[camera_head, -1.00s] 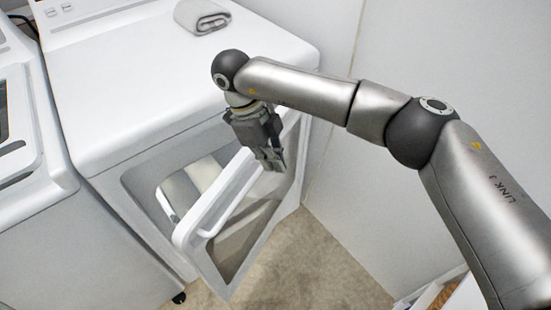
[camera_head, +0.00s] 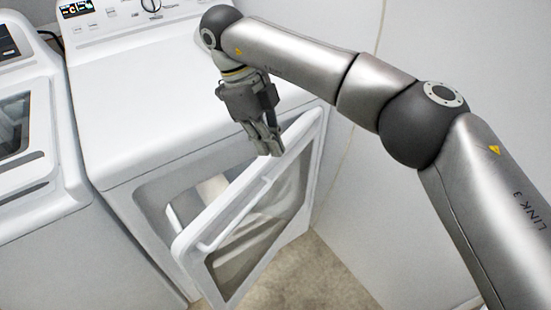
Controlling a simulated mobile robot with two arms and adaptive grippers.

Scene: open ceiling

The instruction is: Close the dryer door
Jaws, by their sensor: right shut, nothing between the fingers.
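The white dryer (camera_head: 150,110) stands in the middle of the head view. Its door (camera_head: 190,240), a white frame with a dark glass pane and a long handle, is swung partly open, with its free edge towards the lower left and its far side near the right wall. The dark opening (camera_head: 160,200) shows behind it. My right gripper (camera_head: 268,143) is shut and empty, pointing down near the door's top edge on the opening side. I cannot tell whether it touches the door. My left gripper is not in view.
A white washer (camera_head: 35,190) stands close to the dryer's left side. A plain wall (camera_head: 400,200) rises close on the right. Bare floor (camera_head: 305,280) shows in front of the door. The dryer's control panel (camera_head: 120,20) is at the back.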

